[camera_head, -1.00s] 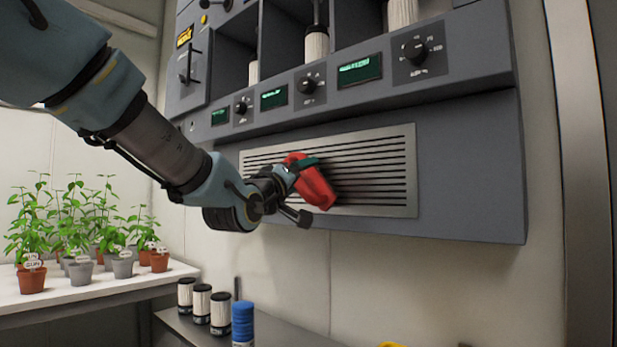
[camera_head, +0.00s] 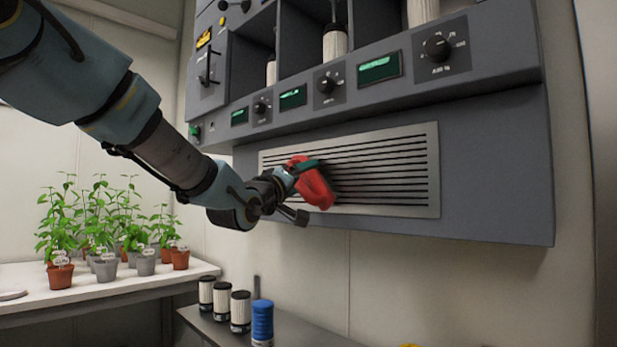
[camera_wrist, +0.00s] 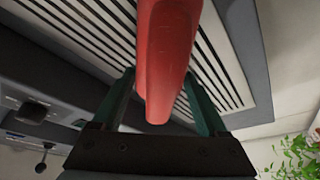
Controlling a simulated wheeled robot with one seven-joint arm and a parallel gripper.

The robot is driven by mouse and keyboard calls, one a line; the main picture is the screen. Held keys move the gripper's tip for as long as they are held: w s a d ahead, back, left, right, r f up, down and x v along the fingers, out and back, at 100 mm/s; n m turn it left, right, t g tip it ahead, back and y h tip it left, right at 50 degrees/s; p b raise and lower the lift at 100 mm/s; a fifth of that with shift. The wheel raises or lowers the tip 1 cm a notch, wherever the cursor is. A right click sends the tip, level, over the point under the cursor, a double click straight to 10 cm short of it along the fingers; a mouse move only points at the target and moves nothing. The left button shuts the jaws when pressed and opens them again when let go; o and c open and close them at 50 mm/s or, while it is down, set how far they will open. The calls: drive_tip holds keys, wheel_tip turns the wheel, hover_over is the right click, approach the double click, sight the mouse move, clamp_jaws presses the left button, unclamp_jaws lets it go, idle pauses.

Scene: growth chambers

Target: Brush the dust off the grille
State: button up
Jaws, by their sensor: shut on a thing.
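The grille (camera_head: 400,172) is a pale metal panel with dark horizontal slots, set in the lower face of the grey wall cabinet. My gripper (camera_head: 300,175) is at the grille's left part, shut on a red tool (camera_head: 316,190) that looks like the brush. In the wrist view the red tool (camera_wrist: 168,60) stands between my two green fingers and reaches toward the slotted grille (camera_wrist: 100,35). Its bristles are hidden, so I cannot tell whether they touch the slats. A dark smudge shows on the slats just right of the tool.
The cabinet (camera_head: 500,140) has knobs, green displays and bays with white cylinders above the grille. Below, a grey shelf (camera_head: 290,335) holds several white-and-black cylinders (camera_head: 222,302) and a blue stack (camera_head: 262,322). Potted plants stand on a white table (camera_head: 100,292) at left.

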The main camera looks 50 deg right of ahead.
drive_tip(key=shift+w+p, duration=1.35)
drive_tip(key=shift+w, duration=2.95)
drive_tip(key=shift+s+d+r+b, duration=0.1)
drive_tip(key=shift+s+r+b, duration=0.25)
drive_tip(key=shift+s, duration=0.6)
drive_tip(key=shift+s+a+r+b, duration=0.1)
drive_tip(key=shift+s+r+b, duration=0.25)
drive_tip(key=shift+s, duration=0.6)
drive_tip(key=shift+s+d+r+b, duration=0.1)
drive_tip(key=shift+s+r+b, duration=0.25)
drive_tip(key=shift+s, duration=0.6)
drive_tip(key=shift+s+a+b, duration=0.2)
drive_tip(key=shift+s+b, duration=1.95)
drive_tip(key=shift+s, duration=1.6)
drive_tip(key=shift+s+a+b, duration=0.2)
drive_tip(key=shift+s+b, duration=1.95)
drive_tip(key=shift+s, duration=1.6)
drive_tip(key=shift+b, duration=0.35)
